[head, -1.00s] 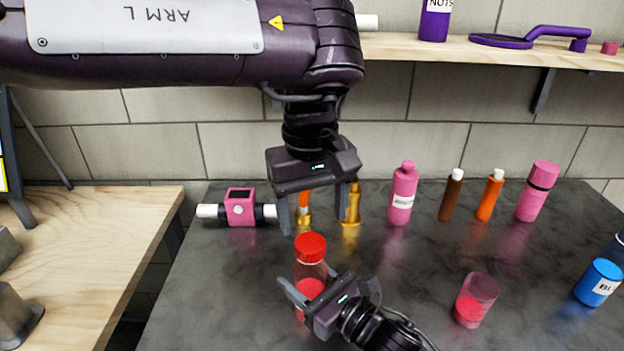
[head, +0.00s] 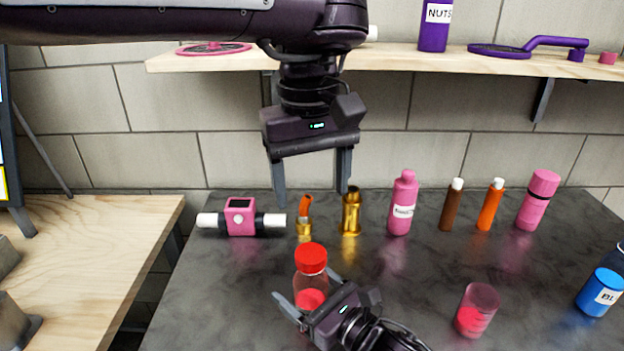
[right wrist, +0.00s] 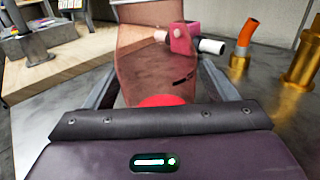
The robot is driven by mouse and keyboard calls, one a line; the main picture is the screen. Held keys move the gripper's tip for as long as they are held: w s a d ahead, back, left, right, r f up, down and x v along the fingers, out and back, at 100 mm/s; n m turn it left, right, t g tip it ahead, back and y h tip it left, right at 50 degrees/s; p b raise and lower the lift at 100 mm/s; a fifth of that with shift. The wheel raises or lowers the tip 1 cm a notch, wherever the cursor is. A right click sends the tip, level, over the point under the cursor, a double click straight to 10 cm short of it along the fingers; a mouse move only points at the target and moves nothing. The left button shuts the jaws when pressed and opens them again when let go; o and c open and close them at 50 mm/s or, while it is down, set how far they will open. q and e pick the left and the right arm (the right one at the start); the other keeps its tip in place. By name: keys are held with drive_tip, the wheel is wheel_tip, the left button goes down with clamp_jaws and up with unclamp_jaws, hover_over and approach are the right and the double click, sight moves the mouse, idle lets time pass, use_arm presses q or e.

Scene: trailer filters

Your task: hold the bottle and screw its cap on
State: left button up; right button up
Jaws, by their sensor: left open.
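A clear bottle (head: 309,298) with red contents stands upright at the front middle of the dark table. A red cap (head: 311,256) sits on its top and looks level. My right gripper (head: 308,299) has its fingers on both sides of the bottle's body. In the right wrist view the see-through bottle (right wrist: 155,60) fills the space between the fingers; its top is out of the picture. My left gripper (head: 311,185) is open and empty, pointing down, well above and behind the cap.
Behind the bottle stand a brass fitting with an orange tube (head: 305,220), a taller brass fitting (head: 351,212) and a pink device (head: 240,217). Several bottles stand at the back right. A pink cup (head: 477,310) is to the right. A shelf (head: 400,53) hangs above.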

drive_tip(key=b+v, duration=0.1)
drive_tip(key=v, duration=0.6)
drive_tip(key=shift+d, duration=0.1)
drive_tip(key=shift+s+d, duration=0.25)
drive_tip(key=shift+s, duration=0.05)
drive_tip(key=shift+s, duration=0.1)
